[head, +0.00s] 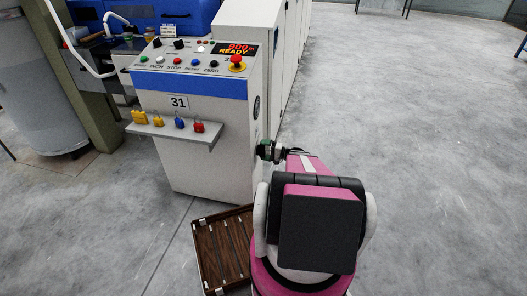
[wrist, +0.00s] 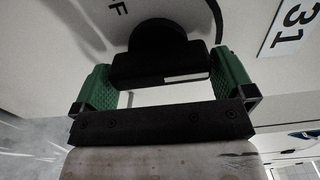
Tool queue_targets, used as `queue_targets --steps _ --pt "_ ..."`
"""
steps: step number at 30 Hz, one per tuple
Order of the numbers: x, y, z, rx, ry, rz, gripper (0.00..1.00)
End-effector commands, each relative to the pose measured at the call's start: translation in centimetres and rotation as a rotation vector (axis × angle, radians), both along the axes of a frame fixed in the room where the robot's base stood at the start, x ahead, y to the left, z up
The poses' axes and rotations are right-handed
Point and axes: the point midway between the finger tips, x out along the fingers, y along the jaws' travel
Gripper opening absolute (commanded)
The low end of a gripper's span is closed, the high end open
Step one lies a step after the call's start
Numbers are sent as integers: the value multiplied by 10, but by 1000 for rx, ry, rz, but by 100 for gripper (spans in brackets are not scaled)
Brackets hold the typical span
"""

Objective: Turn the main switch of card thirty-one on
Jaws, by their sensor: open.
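The main switch (wrist: 158,62) is a black knob with a bar-shaped grip and a short white mark on its right part. It sits on a pale panel, with a letter F (wrist: 122,8) beside it and a 31 plate (wrist: 290,27) to the right. My gripper (wrist: 165,85) is open, its green finger pads on either side of the bar. I cannot tell whether they touch it. In the head view, my gripper (head: 266,150) is at the right side of the cabinet marked 31 (head: 179,102). The switch is not clearly visible there.
The cabinet's sloped top has several buttons, a red emergency stop (head: 237,63) and a display (head: 234,49) reading READY. A front shelf (head: 160,130) holds coloured padlocks. The floor to the right is clear.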

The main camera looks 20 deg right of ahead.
Motion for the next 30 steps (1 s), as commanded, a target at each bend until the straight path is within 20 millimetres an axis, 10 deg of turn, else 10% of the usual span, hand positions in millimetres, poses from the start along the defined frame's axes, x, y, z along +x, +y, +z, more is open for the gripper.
queue_targets --steps 15,30 --pt "-47 -70 0 1 1 -2 100" --pt "-57 -84 0 1 1 0 100"
